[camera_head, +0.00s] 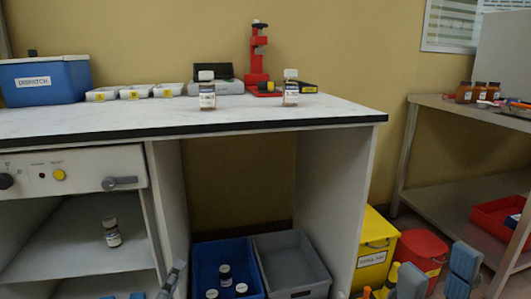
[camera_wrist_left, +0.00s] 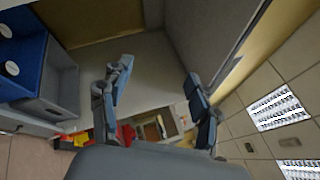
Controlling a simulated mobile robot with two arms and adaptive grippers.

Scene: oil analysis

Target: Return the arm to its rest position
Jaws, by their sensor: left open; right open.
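My left gripper (camera_head: 155,288) shows at the bottom edge of the head view, in front of the cabinet and left of the blue bin. Only its finger ends are visible there; the arm is out of frame. In the left wrist view, its two fingers (camera_wrist_left: 157,95) are spread apart with nothing between them. My right gripper (camera_head: 436,278) is at the bottom right of the head view, in front of the yellow and red bins. Its two fingers stand apart with no object visible between them.
The white bench (camera_head: 150,120) carries two labelled bottles, trays and a red stand (camera_head: 258,60). Below are a blue bin (camera_head: 199,258) with bottles and an empty grey bin (camera_head: 292,262). A yellow bin (camera_head: 372,255) and a metal table (camera_head: 440,102) stand right.

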